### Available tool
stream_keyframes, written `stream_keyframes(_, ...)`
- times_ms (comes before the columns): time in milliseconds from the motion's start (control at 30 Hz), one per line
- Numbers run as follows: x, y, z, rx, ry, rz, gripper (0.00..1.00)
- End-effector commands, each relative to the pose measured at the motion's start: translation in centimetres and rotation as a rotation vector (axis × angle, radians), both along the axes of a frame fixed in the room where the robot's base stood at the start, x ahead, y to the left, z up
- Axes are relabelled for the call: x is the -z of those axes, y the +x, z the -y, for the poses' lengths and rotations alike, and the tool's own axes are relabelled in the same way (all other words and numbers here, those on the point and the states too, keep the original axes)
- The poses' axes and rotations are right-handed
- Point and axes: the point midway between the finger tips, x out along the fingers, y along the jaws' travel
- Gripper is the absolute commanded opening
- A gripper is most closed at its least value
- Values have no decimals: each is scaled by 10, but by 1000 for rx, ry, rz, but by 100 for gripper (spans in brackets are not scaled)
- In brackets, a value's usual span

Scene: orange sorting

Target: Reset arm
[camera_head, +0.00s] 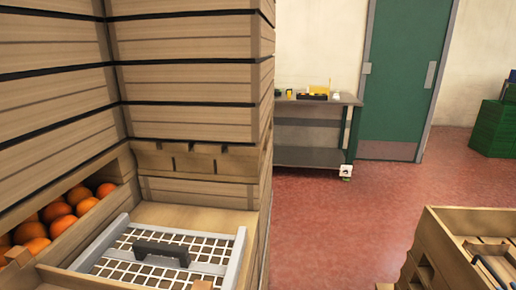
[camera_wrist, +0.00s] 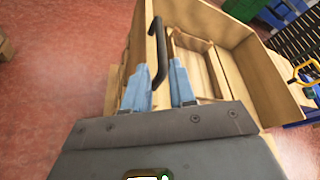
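My gripper (camera_wrist: 160,68) shows in the wrist view with two blue-grey fingers standing apart, so it is open. A black bar handle (camera_wrist: 159,40) on a wooden box (camera_wrist: 226,30) appears in the gap between the fingertips and beyond them. I see no finger pressed on it, but the distance to it is hard to tell. Nothing is held. In the head view my arm and gripper do not show. A wooden box (camera_head: 453,262) with a dark handle stands at the lower right there.
In the head view, a tall wooden structure (camera_head: 190,95) fills the left, with oranges (camera_head: 58,211) in a bin and a white grid tray (camera_head: 236,262) with a dark handle. A metal table (camera_head: 318,158), green door (camera_head: 405,75) and green crates (camera_head: 494,128) stand behind. Red floor (camera_head: 340,225) is clear between.

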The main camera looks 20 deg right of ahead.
Motion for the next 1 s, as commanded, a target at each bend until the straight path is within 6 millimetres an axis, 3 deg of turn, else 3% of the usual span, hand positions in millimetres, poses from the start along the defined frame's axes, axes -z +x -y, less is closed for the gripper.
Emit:
stream_keyframes(167,20,4,-41,-77,-90,-158,25)
stream_keyframes(333,41,5,-116,-245,-307,-437,25)
stream_keyframes(533,44,-2,-208,-475,-627,-718,25)
stream_keyframes(767,22,-20,-311,-732,-1044,-933,25)
stream_keyframes(1000,-27,-51,-411,-949,-1526,-1032,25)
